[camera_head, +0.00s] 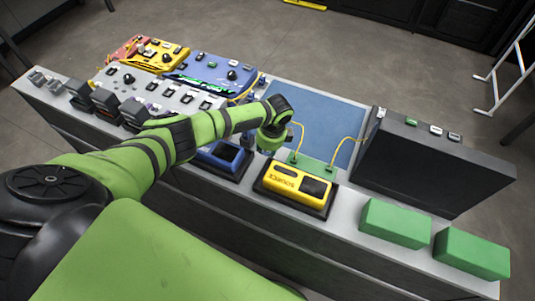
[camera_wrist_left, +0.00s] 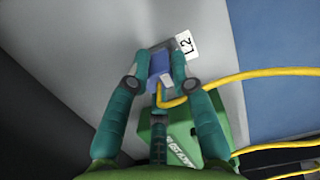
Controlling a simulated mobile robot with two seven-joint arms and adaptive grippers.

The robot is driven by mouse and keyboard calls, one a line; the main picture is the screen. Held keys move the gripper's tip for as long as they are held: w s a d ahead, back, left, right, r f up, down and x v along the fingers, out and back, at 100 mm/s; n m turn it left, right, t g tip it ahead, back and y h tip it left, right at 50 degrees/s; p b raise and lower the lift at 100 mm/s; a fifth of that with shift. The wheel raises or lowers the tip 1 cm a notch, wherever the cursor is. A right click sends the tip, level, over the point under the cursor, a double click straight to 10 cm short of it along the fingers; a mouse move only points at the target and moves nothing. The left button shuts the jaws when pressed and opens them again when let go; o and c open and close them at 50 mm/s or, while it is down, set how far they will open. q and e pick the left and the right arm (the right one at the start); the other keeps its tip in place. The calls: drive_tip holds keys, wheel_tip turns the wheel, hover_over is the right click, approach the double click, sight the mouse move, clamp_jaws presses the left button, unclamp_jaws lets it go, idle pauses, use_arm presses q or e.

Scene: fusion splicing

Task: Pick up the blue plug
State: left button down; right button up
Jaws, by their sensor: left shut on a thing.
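The blue plug (camera_wrist_left: 158,66) is between the two fingertips of my left gripper (camera_wrist_left: 159,72) in the left wrist view, with a yellow cable bending away from its near end. The gripper is shut on it. The plug is close to a grey part beside a white "L2" label (camera_wrist_left: 185,43); I cannot tell whether it is seated or clear. In the head view my left gripper (camera_head: 268,142) points down near the blue mat, and the plug is hidden there. My right gripper is not in view.
A green box (camera_wrist_left: 172,138) lies below the gripper in the wrist view. In the head view, a yellow device (camera_head: 285,181), a dark upright case (camera_head: 430,165) and two green blocks (camera_head: 396,222) stand to the right. Control panels (camera_head: 215,75) are behind left. The blue mat (camera_head: 325,108) is mostly clear.

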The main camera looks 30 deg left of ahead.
use_arm(q)
wheel_tip(320, 180, up, 2)
drive_tip(key=shift+r, duration=0.25)
drive_tip(key=w+d+r+b, duration=0.7)
drive_tip(key=w+d, duration=0.1)
drive_tip(key=shift+w+r, duration=0.15)
drive_tip(key=shift+w, duration=0.15)
